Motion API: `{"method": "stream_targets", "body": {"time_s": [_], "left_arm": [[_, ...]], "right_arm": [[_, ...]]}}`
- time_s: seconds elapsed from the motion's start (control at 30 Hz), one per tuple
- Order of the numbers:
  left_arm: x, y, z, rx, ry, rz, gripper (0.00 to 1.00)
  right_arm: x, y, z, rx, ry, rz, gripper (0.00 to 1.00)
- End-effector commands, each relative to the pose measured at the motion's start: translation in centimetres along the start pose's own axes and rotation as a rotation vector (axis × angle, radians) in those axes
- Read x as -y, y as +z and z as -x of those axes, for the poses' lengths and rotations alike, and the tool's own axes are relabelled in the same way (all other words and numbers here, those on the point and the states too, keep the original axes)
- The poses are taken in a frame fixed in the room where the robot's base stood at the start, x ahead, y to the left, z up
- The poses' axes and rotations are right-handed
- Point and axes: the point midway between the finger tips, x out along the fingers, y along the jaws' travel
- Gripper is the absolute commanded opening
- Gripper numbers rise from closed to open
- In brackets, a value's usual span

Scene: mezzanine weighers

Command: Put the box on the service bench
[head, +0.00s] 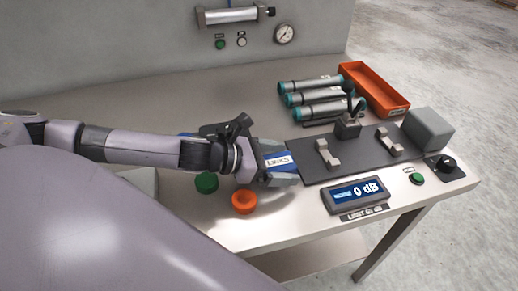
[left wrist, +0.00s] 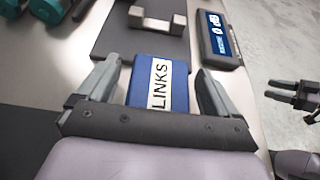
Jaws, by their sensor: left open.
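The box is blue with a white label reading LINKS (head: 279,162); it lies on the bench (head: 265,225) beside the left end of the dark grey plate. It also shows in the left wrist view (left wrist: 158,85). My left gripper (head: 281,166) reaches in from the left; its open fingers stand on either side of the box, with gaps visible in the left wrist view (left wrist: 158,92). The gripper hides part of the box in the head view. My right gripper (left wrist: 285,92) shows at the right edge of the left wrist view, its fingers apart and empty, off the bench.
The dark plate (head: 355,163) carries metal brackets. A 0 dB display (head: 356,194) stands at the front edge. Teal-ended cylinders (head: 318,95) and an orange tray (head: 375,88) lie behind. Green (head: 206,183) and orange (head: 244,202) round pieces sit near my left gripper.

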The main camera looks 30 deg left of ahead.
Motion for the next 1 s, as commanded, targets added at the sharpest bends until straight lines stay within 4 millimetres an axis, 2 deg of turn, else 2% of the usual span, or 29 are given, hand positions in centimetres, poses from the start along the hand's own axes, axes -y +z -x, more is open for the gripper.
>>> {"method": "stream_targets", "body": {"time_s": [0.4,0.83,1.0], "left_arm": [[0.0,-0.4,5.7,-0.005,0.001,-0.002,0.93],[-0.3,-0.5,9.1,0.002,0.002,-0.007,0.93],[-0.5,-0.4,10.0,0.004,0.003,-0.006,0.93]], "right_arm": [[0.0,1.3,-1.0,0.0,0.0,0.0,0.53],[0.1,5.7,-4.1,0.009,-0.002,-0.007,0.53],[0.5,6.3,-5.1,0.008,-0.013,-0.017,0.53]]}}
